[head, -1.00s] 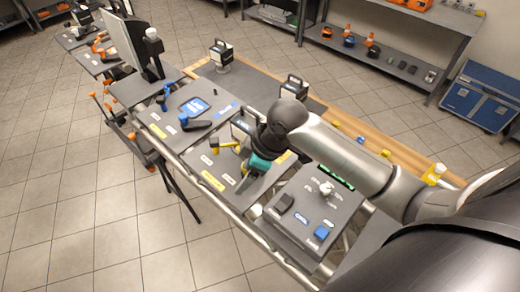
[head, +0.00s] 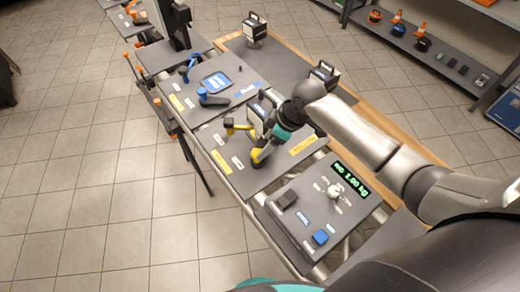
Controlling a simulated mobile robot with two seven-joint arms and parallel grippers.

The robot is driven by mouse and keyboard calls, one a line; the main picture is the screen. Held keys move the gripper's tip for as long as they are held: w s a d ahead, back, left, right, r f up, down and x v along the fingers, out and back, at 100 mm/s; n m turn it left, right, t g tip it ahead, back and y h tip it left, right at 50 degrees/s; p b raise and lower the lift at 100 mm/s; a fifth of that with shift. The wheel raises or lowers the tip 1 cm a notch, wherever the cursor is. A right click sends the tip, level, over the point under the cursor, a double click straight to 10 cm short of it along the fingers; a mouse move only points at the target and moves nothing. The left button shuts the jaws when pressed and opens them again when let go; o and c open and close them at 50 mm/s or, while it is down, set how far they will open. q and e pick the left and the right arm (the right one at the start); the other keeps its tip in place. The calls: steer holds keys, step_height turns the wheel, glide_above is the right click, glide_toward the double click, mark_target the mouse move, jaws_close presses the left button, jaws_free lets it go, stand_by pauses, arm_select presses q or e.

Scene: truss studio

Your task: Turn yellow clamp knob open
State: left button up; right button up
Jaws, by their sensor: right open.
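The yellow clamp knob (head: 257,156) stands on a grey panel (head: 282,172) in the middle of the head view. My right gripper (head: 261,147) reaches down from the upper right, with its dark fingers at the knob. It is open; I cannot tell whether the fingers touch the knob or stand just around it. A yellow lever (head: 240,127) with a dark end sits on the same panel, left of the gripper. My wrist hides part of the panel behind it. My left gripper is not in view.
A panel with a green display (head: 352,179), a white knob (head: 336,190) and a blue button (head: 321,237) lies nearer. A panel with blue handles (head: 211,98) lies beyond. Black-handled boxes (head: 322,76) stand behind near the wooden edge. The tiled floor at left is clear.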

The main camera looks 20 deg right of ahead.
steer(key=shift+b+x, duration=0.3)
steer(key=shift+x, duration=2.3)
steer(key=shift+c, duration=0.3)
jaws_close()
